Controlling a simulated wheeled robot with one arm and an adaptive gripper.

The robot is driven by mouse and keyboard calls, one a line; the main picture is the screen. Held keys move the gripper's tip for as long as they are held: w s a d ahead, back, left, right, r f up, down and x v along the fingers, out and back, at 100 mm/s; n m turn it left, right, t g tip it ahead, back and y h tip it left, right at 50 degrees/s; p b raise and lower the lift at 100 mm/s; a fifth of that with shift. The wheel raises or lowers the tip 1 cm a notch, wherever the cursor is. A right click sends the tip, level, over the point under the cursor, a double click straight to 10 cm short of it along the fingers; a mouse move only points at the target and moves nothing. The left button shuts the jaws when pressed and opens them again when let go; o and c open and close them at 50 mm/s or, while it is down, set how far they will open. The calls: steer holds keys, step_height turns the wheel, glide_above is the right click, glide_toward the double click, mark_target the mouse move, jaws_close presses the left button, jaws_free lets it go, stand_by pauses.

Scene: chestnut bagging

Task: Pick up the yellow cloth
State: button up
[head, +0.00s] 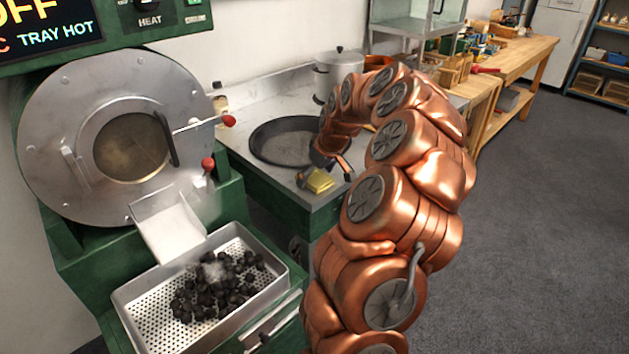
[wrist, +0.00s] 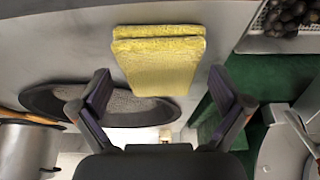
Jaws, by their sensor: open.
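The yellow cloth (head: 320,181) is folded and lies on the grey metal counter near its front edge, beside a round dark pan. In the wrist view the cloth (wrist: 160,60) lies ahead of and between my open fingers, apart from both fingertips. My gripper (head: 323,186) is over the cloth in the head view, with its fingers on either side. In the wrist view my gripper (wrist: 165,88) is open and empty. The height of the fingers above the cloth is hard to tell.
A dark pan (head: 285,141) lies on the counter (head: 250,104) behind the cloth. A pot (head: 336,66) stands further back. The perforated tray (head: 135,318) with smoking dark chestnuts sits at the front left, below the green roaster (head: 55,240). A wooden bench (head: 517,62) stands at the back right.

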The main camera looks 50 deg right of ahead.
mark_target(316, 177)
stand_by(0.4)
steer(key=c, duration=1.1)
steer(key=shift+r+p, duration=0.35)
steer(key=shift+p, duration=0.1)
steer(key=shift+r+b, duration=0.55)
steer(key=shift+r, duration=0.95)
steer(key=shift+s+r, duration=0.1)
steer(key=shift+r, duration=0.05)
steer(key=s+a+b, duration=0.1)
steer(key=s+a, duration=0.2)
steer(key=s, duration=0.4)
steer(key=s+a+r+b, duration=0.1)
steer(key=s+a+b, duration=0.1)
steer(key=s, duration=0.5)
steer(key=shift+s+a+r, duration=0.15)
steer(key=shift+a+r, duration=0.05)
steer(key=shift+a, duration=0.65)
